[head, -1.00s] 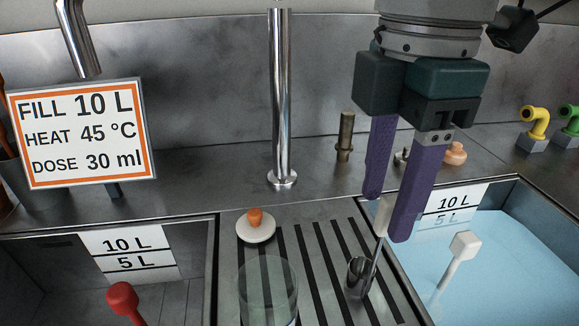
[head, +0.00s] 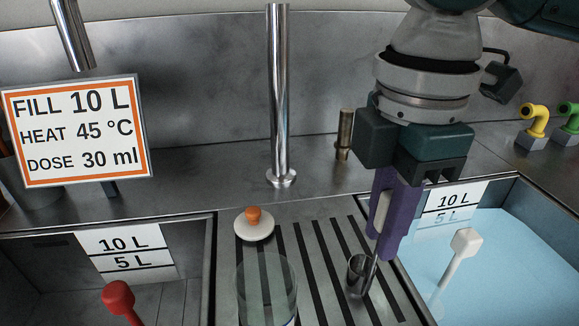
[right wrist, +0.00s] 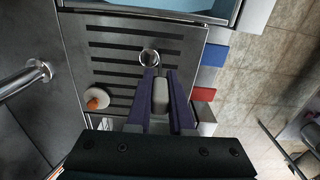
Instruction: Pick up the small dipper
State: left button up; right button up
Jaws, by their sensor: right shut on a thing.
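The small dipper (head: 357,274) is a little metal cup with a thin stem and a pale grip, standing on the slotted drain board (head: 327,296). My right gripper (head: 388,225) has its purple fingers closed on the pale grip from either side. In the right wrist view the pale grip (right wrist: 160,95) sits between both fingers, with the round cup (right wrist: 149,57) just beyond the tips. I cannot tell whether the cup touches the board. My left gripper is not in view.
A clear glass vessel (head: 267,291) and a white disc with an orange knob (head: 254,226) are left of the dipper. A water-filled basin (head: 510,262) with a white-handled tool (head: 456,262) lies right. A steel pipe (head: 279,100) rises behind.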

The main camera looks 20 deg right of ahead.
grip_shut()
